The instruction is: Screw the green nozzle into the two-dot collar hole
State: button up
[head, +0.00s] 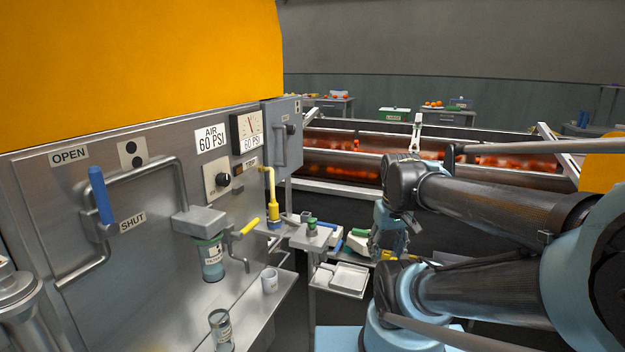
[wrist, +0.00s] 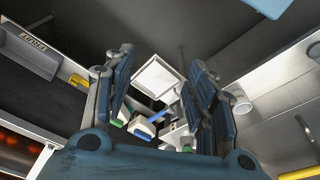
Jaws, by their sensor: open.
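My gripper (head: 390,240) hangs at the right of the small work shelf in the head view. A green bit (wrist: 187,148) also shows low between the fingers in the wrist view. A two-dot plate (head: 131,154) is fixed to the steel machine front, above a bent pipe ending in a grey block (head: 200,220). No open collar hole is clearly visible.
A jar with a green rim (head: 211,258) hangs under the grey block. A white cup (head: 269,280) and another jar (head: 221,330) stand on the steel ledge. A white tray (head: 341,278) is below the shelf. A blue-handled lever (head: 101,195) and yellow-handled valve (head: 250,226) stick out.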

jog(key=w+a+r+n, duration=0.3)
jog(key=w+r+n, duration=0.2)
jog(key=w+r, duration=0.15)
notch_tip(320, 180, up, 3)
jog(key=n+g, duration=0.2)
jog(key=n, duration=1.1)
send_over(312, 219)
notch_tip(312, 219, down, 17)
jog(key=shift+w+f, duration=0.15)
jog(key=c, duration=1.1)
jog(key=shift+m, duration=0.9)
jog(key=shift+c, duration=0.4)
